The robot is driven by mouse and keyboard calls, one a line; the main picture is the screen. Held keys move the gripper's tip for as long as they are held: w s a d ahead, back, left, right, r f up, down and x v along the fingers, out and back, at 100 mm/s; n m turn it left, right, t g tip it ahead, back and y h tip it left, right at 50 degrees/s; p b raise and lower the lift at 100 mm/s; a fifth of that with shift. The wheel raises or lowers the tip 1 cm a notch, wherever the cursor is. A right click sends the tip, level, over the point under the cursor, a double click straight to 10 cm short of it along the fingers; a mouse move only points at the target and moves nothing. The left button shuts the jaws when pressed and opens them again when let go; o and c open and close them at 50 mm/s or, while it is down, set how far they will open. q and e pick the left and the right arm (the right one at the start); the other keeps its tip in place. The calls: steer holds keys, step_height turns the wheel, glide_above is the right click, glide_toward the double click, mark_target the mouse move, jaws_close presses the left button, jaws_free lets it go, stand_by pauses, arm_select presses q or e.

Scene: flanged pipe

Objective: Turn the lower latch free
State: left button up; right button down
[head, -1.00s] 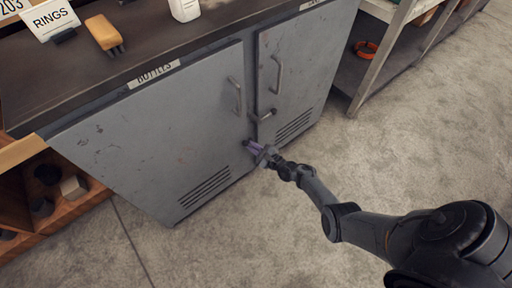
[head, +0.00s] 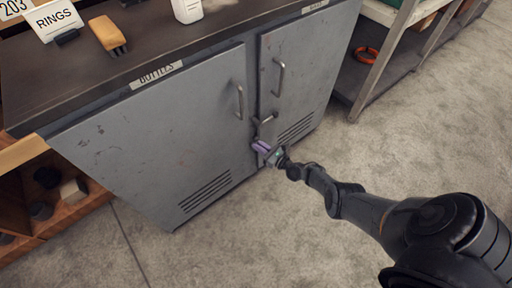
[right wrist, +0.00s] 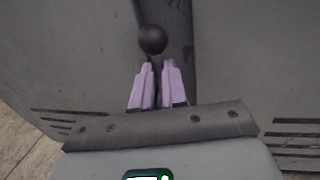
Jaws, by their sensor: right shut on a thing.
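The grey cabinet (head: 165,135) has two doors that look closed, with a dark latch (head: 264,119) at the seam below the two door handles. My right gripper (head: 262,147) is low at this seam, just under the latch, with its purple fingers against the door fronts. In the right wrist view the fingers (right wrist: 157,84) are close together, shut on the latch's lower part, which they mostly hide. A dark round knob (right wrist: 152,40) shows just beyond the fingertips. My left gripper is not in view.
Bar handles stand out on the left door (head: 239,101) and the right door (head: 278,77). The worktop (head: 150,45) above holds a brush (head: 108,36) and a white bottle (head: 187,10). A shelf unit (head: 385,65) is at the right. The floor in front is clear.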

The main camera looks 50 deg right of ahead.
steer(key=shift+r, duration=0.1)
stand_by(0.3)
steer(key=c, duration=1.2)
jaws_free()
steer(key=shift+d, duration=0.1)
steer(key=shift+o, duration=0.2)
steer(key=shift+s, duration=0.1)
steer(key=s+p, duration=0.3)
steer(key=s, duration=0.7)
steer(key=shift+s+d+p, duration=0.15)
steer(key=shift+s+p, duration=0.2)
steer(key=shift+s, duration=0.05)
